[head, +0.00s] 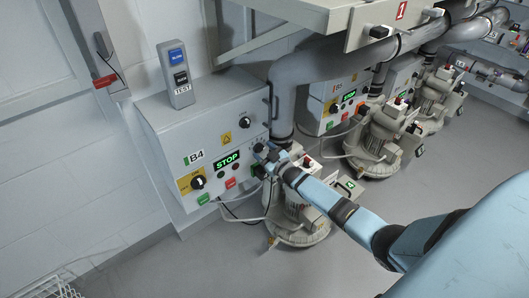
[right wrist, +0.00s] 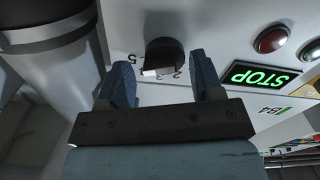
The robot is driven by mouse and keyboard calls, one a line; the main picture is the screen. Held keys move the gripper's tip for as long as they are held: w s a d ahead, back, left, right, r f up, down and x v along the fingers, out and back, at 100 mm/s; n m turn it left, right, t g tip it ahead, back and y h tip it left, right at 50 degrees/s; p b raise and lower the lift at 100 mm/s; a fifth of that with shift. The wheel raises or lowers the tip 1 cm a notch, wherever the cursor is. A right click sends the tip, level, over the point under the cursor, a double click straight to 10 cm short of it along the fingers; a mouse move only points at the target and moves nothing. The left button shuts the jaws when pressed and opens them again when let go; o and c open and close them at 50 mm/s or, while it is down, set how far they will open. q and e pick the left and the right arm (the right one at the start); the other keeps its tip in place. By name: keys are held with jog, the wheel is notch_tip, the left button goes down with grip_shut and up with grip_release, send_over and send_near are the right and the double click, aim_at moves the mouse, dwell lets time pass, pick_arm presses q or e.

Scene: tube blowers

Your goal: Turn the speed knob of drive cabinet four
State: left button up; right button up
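Drive cabinet four is the grey box (head: 175,135) marked B4, on the wall at left in the head view, with a lit green STOP display (head: 227,160). In the right wrist view, its black speed knob (right wrist: 165,55) has a white mark and a printed number scale. My right gripper (head: 264,154) is at the cabinet's right front. In the right wrist view its blue fingers (right wrist: 160,62) are open, one on each side of the knob with gaps visible. I cannot tell how far the tips reach along the knob. My left gripper is not in view.
The cabinet also carries another black knob (head: 245,122), a yellow-plated switch (head: 198,181), and red (head: 231,183) and green (head: 203,199) buttons. A grey TEST box (head: 177,75) stands on top. A blower (head: 298,215) and thick pipe (head: 285,100) are close at right.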

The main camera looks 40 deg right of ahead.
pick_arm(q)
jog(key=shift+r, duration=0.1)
pick_arm(e)
jog(key=shift+s, duration=0.15)
pick_arm(q)
jog(key=p, duration=0.3)
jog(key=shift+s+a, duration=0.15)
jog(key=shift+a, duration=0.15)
pick_arm(e)
jog(key=s+d, duration=0.1)
jog(key=s, duration=1.2)
jog(key=shift+s, duration=0.25)
